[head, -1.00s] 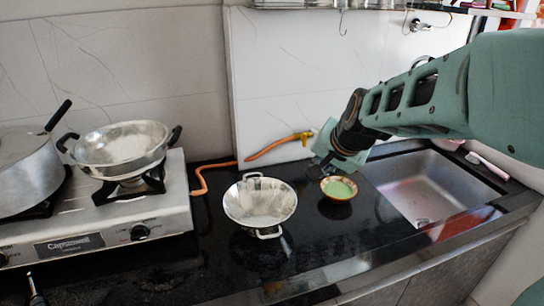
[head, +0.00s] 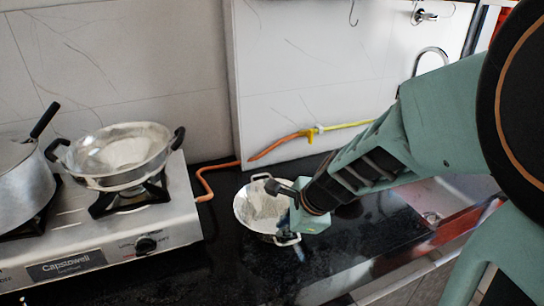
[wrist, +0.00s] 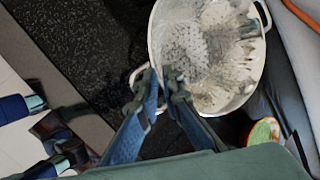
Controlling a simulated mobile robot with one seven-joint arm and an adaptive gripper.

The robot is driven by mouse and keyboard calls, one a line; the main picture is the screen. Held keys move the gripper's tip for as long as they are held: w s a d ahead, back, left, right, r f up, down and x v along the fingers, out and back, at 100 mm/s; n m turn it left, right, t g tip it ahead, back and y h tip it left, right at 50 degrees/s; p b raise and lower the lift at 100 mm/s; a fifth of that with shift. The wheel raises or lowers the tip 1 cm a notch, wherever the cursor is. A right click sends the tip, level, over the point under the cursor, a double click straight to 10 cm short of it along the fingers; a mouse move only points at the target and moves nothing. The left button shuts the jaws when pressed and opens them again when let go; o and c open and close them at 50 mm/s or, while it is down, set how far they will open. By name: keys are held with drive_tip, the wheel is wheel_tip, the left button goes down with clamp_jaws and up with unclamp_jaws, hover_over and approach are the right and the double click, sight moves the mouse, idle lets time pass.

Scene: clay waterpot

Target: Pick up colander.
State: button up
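The colander (head: 250,212) is a shiny metal bowl with two loop handles, upright on the black counter right of the stove. In the wrist view, the colander (wrist: 215,50) shows small holes. My gripper (wrist: 158,75) has its two blue fingers pointing at the near rim and handle, with a narrow gap between the tips. The tips look very close to the handle; I cannot tell whether they touch it. In the head view, my gripper is over the colander's right side and hides part of it.
A metal wok (head: 120,155) and a lidded pot (head: 22,185) stand on the stove (head: 160,215) at left. A small green bowl (wrist: 264,133) is right of my fingers. An orange hose (head: 275,148) runs behind the colander. The sink is largely hidden by my arm.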

sight(268, 240)
drive_tip(key=b+x, duration=0.3)
drive_tip(key=x, duration=0.6)
drive_tip(key=shift+w+a, duration=0.1)
clamp_jaws()
drive_tip(key=shift+r, duration=0.15)
